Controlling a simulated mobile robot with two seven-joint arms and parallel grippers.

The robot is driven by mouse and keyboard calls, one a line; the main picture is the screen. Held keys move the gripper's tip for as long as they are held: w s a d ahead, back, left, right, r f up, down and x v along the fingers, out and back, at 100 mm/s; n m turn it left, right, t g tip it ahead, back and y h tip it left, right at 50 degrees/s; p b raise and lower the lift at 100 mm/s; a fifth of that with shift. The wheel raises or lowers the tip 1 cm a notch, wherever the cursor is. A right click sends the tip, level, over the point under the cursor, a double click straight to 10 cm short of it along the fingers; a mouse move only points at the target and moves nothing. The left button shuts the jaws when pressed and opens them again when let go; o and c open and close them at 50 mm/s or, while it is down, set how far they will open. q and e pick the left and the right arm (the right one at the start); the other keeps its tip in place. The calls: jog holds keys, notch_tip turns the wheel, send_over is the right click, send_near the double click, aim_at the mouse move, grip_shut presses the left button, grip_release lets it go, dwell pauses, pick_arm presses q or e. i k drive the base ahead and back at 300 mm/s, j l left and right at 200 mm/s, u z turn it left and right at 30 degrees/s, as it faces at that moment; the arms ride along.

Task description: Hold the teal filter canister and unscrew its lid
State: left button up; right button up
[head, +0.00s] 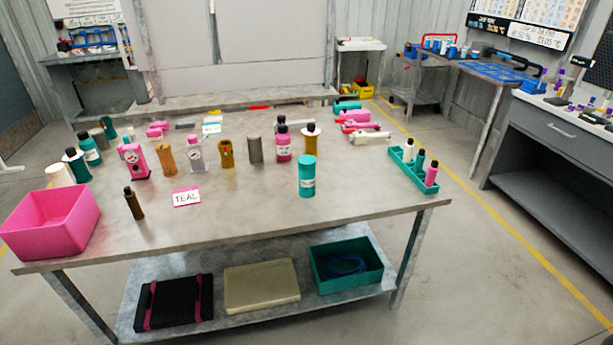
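A teal canister (307,185) with a white label and a teal top stands upright on the grey table (370,200), right of its middle near the front edge. Its top looks seated on the body. Two teal bottles with dark caps, a nearer one (77,168) and a farther one (91,151), stand at the table's left. Neither of my grippers is in view.
A pink bin (52,225) stands at the left front corner. A dark brown bottle (134,204) stands near it. Several bottles and gauges stand behind the canister. A teal rack (436,188) of bottles is at the right. The table's front middle is clear.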

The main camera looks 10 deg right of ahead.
aim_at(306, 178)
jog(key=i+l, duration=0.65)
jog(key=l, duration=0.15)
